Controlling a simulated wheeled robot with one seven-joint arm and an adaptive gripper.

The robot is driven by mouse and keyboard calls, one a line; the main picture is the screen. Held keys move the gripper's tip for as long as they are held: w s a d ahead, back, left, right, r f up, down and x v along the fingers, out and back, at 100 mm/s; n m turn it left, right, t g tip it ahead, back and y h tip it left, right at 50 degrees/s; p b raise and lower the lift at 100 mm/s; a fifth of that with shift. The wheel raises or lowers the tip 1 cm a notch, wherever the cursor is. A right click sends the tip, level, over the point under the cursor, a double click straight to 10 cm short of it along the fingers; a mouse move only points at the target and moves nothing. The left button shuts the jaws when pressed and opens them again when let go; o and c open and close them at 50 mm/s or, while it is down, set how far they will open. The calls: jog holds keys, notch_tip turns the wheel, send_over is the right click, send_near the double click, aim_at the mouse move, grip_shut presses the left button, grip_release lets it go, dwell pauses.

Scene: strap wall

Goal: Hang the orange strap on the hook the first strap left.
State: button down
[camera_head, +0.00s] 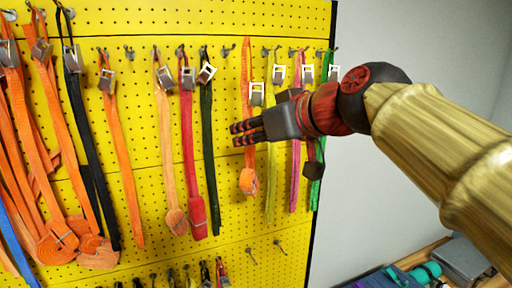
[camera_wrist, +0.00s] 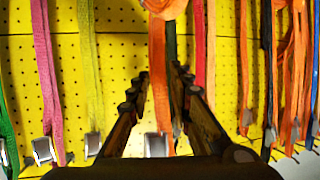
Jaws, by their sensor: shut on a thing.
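The orange strap (camera_head: 248,160) hangs on the yellow wall with its silver buckle (camera_head: 257,93) high and a rolled bundle at its lower end. My gripper (camera_head: 236,133) comes in from the right and is shut on this strap below the buckle. In the wrist view, which looks inverted, the strap (camera_wrist: 157,70) runs between the fingers (camera_wrist: 160,88), with the bundle at top and the buckle (camera_wrist: 156,145) at bottom. Whether its top loop rests on a hook is unclear. Bare hooks show left of it (camera_head: 227,51) and between two strap groups (camera_head: 129,53).
A dark green strap (camera_head: 207,140) and a red strap (camera_head: 187,130) hang to the left. A yellow-green strap (camera_head: 271,180), a pink strap (camera_head: 295,175) and a green strap (camera_head: 316,190) hang close on the right. A bench with items (camera_head: 420,270) stands at lower right.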

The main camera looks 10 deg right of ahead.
jog(key=shift+s+a+r, duration=0.1)
jog(key=shift+a+r, duration=0.15)
jog(key=shift+r, duration=0.25)
jog(key=shift+w+a+f+p, duration=0.35)
jog(key=shift+w+a+p, duration=0.15)
jog(key=shift+w, duration=1.05)
jog(key=shift+w+a+f+p, duration=0.35)
jog(key=shift+w+f+p, duration=0.1)
jog(key=shift+w, duration=1.1)
jog(key=shift+w+a+f+p, duration=0.3)
jog(key=shift+w+a+p, duration=0.2)
jog(key=shift+w, duration=1.05)
jog(key=c, duration=1.5)
grip_release()
jog(key=shift+c, duration=0.2)
